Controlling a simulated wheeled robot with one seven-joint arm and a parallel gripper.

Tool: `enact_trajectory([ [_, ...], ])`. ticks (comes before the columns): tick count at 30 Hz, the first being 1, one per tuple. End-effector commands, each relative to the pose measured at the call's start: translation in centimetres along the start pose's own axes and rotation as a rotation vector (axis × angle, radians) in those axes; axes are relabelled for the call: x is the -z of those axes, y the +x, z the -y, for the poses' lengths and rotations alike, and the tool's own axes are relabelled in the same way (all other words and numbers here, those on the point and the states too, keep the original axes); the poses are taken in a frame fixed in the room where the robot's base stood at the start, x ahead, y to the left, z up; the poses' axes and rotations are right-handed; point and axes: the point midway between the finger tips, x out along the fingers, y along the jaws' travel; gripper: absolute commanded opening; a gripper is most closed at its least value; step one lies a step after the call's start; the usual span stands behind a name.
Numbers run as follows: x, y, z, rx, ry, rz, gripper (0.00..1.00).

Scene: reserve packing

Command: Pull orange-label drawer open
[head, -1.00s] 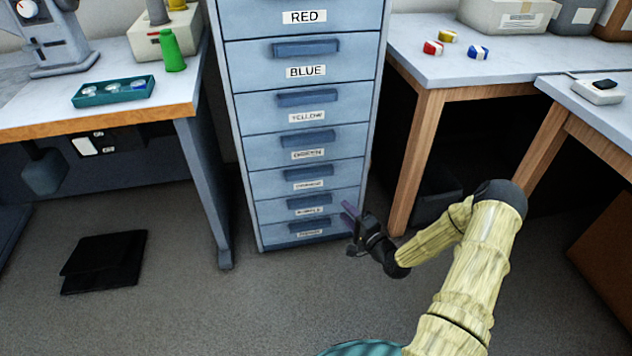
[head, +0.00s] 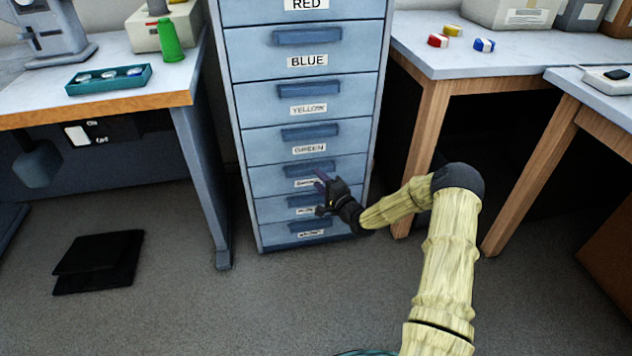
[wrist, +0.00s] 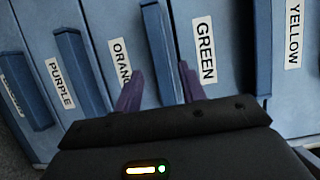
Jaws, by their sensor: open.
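The orange-label drawer (head: 347,170) is in the blue cabinet, below the green-label drawer, and looks shut. Its label is partly hidden by my gripper in the head view. In the wrist view the orange label (wrist: 121,60) shows partly, and the drawer's blue bar handle (wrist: 158,45) is to its right. My gripper (head: 321,181) is open and empty in front of this drawer. In the wrist view its two purple fingers (wrist: 159,84) point at the drawer front, with the handle lying between their lines. I cannot tell whether they touch it.
The green drawer (head: 345,143) is above, the purple drawer (head: 270,209) below; both look shut. A wooden table leg (head: 421,150) stands right of the cabinet, a blue bench leg (head: 203,190) left. A flat black item (head: 100,262) lies on the floor. Floor before the cabinet is clear.

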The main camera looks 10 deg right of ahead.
Motion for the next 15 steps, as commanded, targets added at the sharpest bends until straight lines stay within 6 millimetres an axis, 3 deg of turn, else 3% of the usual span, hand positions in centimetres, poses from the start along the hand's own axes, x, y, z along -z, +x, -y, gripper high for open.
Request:
enact_trajectory([
  [6, 0.0, 2.6, -0.1, 0.001, -0.001, 0.001, 0.4],
  [15, 0.0, 2.9, 0.0, 0.0, 0.001, 0.0, 0.4],
])
